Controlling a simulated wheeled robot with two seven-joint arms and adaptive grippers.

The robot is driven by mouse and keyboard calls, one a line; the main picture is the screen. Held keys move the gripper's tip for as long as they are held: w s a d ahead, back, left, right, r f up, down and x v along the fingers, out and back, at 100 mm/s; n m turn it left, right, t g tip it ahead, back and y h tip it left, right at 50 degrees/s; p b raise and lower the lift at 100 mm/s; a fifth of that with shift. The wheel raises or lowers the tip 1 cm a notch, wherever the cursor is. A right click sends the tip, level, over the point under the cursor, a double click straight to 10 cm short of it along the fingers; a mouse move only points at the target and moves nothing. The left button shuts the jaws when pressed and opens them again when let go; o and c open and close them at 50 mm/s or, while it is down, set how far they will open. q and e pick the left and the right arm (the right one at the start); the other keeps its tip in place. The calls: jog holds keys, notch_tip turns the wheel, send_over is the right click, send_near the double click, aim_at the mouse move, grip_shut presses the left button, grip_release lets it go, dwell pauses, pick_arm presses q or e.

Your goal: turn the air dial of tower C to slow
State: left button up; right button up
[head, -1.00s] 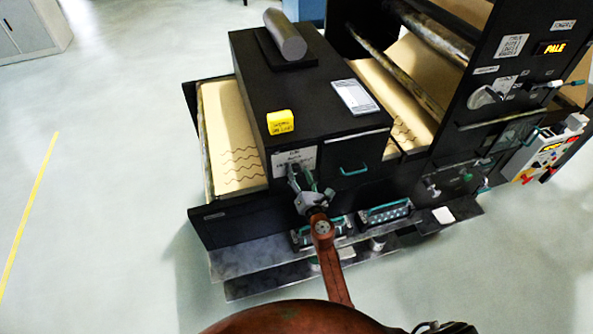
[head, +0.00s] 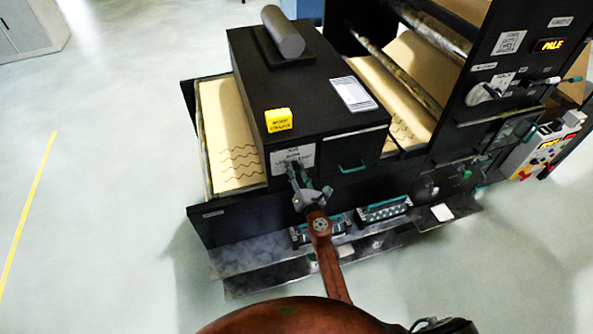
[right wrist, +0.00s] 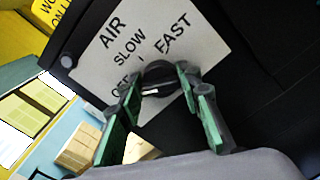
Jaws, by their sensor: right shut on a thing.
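The air dial (right wrist: 162,72) is a dark round knob with a white mark, on a white label (right wrist: 115,45) reading AIR, SLOW and FAST, with a third word partly covered. My right gripper (right wrist: 160,86) has its green-padded fingers on either side of the dial and is shut on it. Which word the dial points at is not clear. In the head view my right gripper (head: 300,180) is at the front of the black tower (head: 310,100), just below the label (head: 293,158), and covers the dial. My left gripper is not in view.
A teal handle (head: 352,168) is right of the label. Metal ledges (head: 250,258) jut out below. A control box (head: 540,150) stands at right. The floor at left is clear.

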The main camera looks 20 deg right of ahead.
jog(key=shift+m, duration=0.3)
jog(key=shift+d+m, duration=0.1)
jog(key=shift+m, duration=1)
jog(key=m, duration=0.2)
jog(key=shift+m, duration=0.4)
jog(key=m, duration=0.5)
jog(key=shift+d+f+m, duration=0.1)
jog(key=shift+f+m, duration=0.1)
jog(key=shift+m, duration=0.2)
jog(key=o, duration=1.1)
jog(key=shift+s, duration=0.1)
jog(key=shift+o, duration=0.3)
